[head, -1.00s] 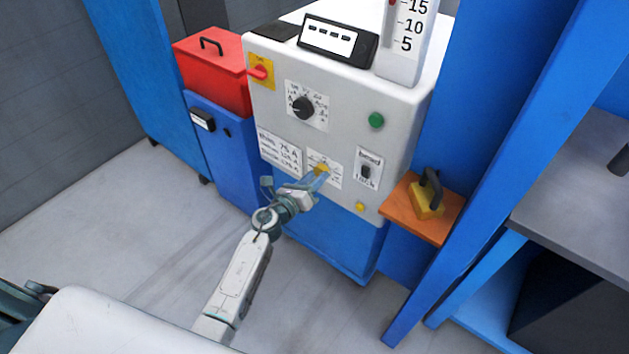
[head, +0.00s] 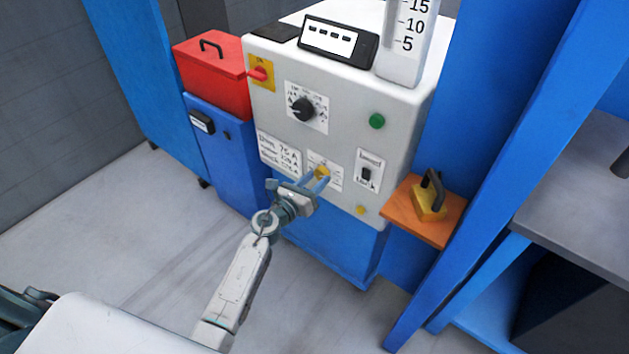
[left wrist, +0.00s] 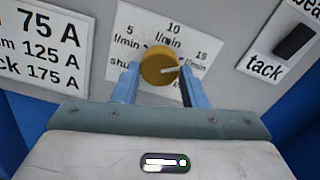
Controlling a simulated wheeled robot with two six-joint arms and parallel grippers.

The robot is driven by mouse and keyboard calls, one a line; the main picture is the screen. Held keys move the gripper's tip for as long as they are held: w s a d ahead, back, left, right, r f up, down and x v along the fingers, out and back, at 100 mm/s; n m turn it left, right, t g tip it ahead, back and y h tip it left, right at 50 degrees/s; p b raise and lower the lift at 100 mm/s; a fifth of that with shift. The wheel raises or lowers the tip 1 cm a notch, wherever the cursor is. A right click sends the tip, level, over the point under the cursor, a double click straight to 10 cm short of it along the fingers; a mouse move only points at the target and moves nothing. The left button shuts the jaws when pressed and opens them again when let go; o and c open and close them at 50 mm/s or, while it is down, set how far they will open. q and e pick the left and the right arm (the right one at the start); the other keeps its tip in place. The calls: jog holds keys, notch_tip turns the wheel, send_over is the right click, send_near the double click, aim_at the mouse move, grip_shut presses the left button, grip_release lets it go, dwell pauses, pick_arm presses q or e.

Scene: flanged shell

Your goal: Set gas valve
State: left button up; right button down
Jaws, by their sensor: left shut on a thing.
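The gas valve is a round yellow knob on a white dial label on the front of the pale grey machine panel. It shows in the head view (head: 322,172) and close up in the left wrist view (left wrist: 159,66). The dial (left wrist: 190,43) reads shut, 5, 10 and 15 l/min, from left to right over the top. My right gripper is not seen.
The panel also carries a black rotary knob (head: 303,109), a green button (head: 377,121), a black rocker switch (head: 366,174) and a red switch (head: 258,73). An orange shelf (head: 398,208) with a yellow block (head: 430,203) juts out at right. The floor at left is clear.

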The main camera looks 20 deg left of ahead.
pick_arm(q)
jog(key=o, duration=1)
jog(key=shift+c, duration=0.2)
jog(key=v, duration=1)
jog(key=shift+s+b, duration=0.4)
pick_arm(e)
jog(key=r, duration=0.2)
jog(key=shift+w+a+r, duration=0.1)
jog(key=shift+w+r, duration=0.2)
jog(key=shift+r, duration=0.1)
pick_arm(q)
jog(key=shift+a, duration=0.15)
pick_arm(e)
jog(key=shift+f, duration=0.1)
